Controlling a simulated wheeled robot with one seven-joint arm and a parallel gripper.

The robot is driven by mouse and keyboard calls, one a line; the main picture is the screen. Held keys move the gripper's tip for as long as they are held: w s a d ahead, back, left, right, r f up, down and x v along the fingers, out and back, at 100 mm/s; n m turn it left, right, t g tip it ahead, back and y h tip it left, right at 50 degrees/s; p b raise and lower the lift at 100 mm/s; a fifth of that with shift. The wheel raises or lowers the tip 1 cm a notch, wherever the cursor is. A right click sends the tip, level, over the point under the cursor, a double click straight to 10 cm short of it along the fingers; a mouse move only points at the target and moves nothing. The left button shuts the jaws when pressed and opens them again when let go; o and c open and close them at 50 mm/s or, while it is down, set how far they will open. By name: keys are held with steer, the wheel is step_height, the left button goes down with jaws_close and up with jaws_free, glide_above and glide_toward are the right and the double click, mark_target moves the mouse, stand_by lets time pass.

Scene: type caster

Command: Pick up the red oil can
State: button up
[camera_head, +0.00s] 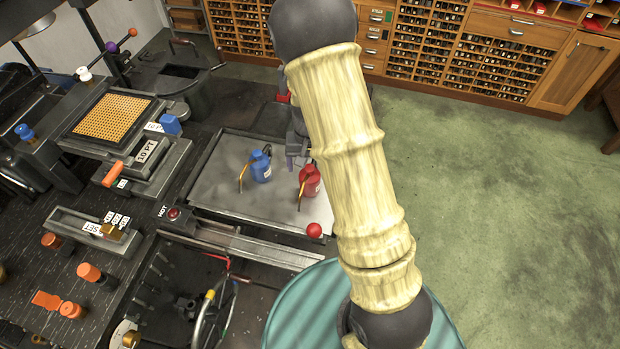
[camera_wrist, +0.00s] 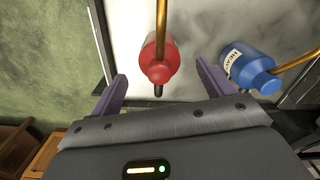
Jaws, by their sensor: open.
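The red oil can (camera_head: 309,181) stands on a grey metal tray at the centre of the head view, with a brass spout pointing down-left. It also shows in the wrist view (camera_wrist: 159,66), between and ahead of the two purple fingers. My gripper (camera_wrist: 160,85) is open and empty, with a finger on either side of the can's line; I cannot tell that either touches it. In the head view my gripper (camera_head: 297,150) is partly hidden behind my arm, just beyond the red can.
A blue oil can (camera_head: 260,167) stands close to the left of the red one; in the wrist view it (camera_wrist: 250,70) is near the right finger. A red ball (camera_head: 314,230) sits at the tray's (camera_head: 222,170) front edge. Green floor (camera_head: 500,200) is open at right.

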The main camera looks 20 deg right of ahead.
mark_target(310, 174)
steer(key=shift+f, duration=0.15)
steer(key=shift+f+p, duration=0.8)
steer(key=shift+f, duration=1.65)
steer(key=c, duration=1.2)
steer(key=shift+r, duration=0.1)
step_height(310, 174, up, 10)
steer(key=shift+f+b, duration=0.1)
steer(key=shift+b, duration=0.7)
